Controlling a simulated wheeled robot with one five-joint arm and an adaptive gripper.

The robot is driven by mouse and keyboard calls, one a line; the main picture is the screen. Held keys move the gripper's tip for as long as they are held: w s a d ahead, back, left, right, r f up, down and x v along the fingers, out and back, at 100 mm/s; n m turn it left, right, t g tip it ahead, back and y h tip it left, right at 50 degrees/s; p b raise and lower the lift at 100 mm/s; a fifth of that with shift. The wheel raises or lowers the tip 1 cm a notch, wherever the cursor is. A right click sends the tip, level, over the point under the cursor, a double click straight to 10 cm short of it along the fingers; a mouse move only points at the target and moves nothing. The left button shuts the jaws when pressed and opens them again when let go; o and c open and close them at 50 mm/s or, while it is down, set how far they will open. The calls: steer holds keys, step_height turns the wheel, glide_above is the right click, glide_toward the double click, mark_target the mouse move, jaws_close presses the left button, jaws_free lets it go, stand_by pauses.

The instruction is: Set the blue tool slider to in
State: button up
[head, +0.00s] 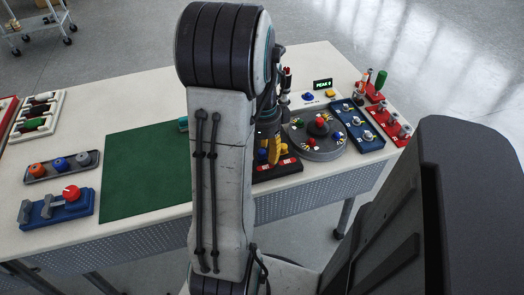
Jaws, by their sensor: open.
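A blue tool (47,211) lies at the front left of the table. It has grey blocks on it and a round red knob (71,193) toward its right end. I take this for the tool with the slider; the slider's exact position is too small to tell. My gripper (269,148) is far to the right of it, over the black tray with red pads, right of the green mat. It is open. My own arm hides much of it, and its fingertips are hard to make out among yellow and blue parts there.
A tray of round knobs (61,164) is behind the blue tool. A grey turntable (316,148), a blue switch panel (357,124) and red racks (389,124) stand at right. A white cart (37,24) is at the back left.

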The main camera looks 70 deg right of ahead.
steer(key=shift+o, duration=0.2)
jaws_close()
stand_by(0.3)
steer(key=w+d+p, duration=0.1)
steer(key=d, duration=0.1)
steer(key=w+d, duration=0.2)
steer(key=w+d+p, duration=0.1)
steer(key=d, duration=0.1)
steer(key=shift+w+p, duration=0.15)
steer(key=shift+p, duration=0.2)
steer(key=shift+c, duration=0.2)
jaws_free()
step_height(320, 180, up, 12)
steer(key=shift+d, duration=0.15)
stand_by(0.5)
steer(key=shift+w, duration=0.1)
stand_by(0.5)
